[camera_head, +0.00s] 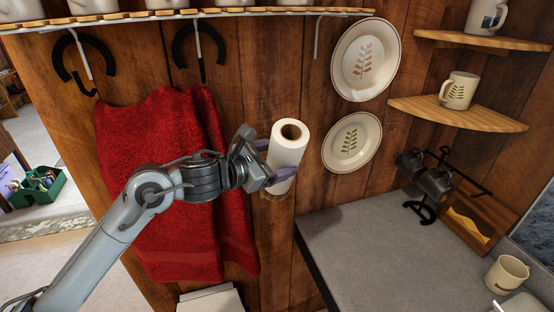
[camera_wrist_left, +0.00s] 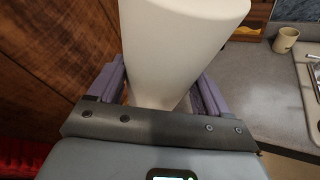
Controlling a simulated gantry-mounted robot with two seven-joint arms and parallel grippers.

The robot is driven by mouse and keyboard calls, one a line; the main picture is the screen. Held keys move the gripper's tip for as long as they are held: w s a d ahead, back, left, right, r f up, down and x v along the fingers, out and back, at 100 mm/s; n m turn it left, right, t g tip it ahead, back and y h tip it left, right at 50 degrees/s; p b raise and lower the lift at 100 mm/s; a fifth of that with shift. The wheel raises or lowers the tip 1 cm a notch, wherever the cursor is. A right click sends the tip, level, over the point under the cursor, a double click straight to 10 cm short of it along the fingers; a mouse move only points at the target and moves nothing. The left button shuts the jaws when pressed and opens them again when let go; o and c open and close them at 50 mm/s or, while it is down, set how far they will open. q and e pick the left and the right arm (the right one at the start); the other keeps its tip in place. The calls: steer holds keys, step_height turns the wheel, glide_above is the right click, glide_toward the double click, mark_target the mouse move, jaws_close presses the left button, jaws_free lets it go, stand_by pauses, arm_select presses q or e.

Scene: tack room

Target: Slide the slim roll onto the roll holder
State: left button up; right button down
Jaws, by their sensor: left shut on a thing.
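The slim roll (camera_head: 289,145) is white with a brown hollow core at its top end. My left gripper (camera_head: 273,161) is shut around its side and holds it near the wooden wall, upright with a slight tilt. In the left wrist view the roll (camera_wrist_left: 180,45) stands between the purple fingers of my left gripper (camera_wrist_left: 160,85). My right gripper is in neither view.
A red towel (camera_head: 160,130) hangs left of the roll. Two plates (camera_head: 366,60) hang on the wall to the right. A grey counter (camera_head: 365,250) lies at lower right, with a black mug rack (camera_head: 443,163) and a cream mug (camera_head: 507,273). Shelves are above.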

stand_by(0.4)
arm_select(q)
steer(key=o, duration=1)
steer(key=shift+f, duration=0.1)
steer(key=shift+a, duration=0.1)
steer(key=b+v, duration=0.1)
steer(key=v, duration=0.9)
steer(key=shift+s+a, duration=0.15)
steer(key=shift+s, duration=0.1)
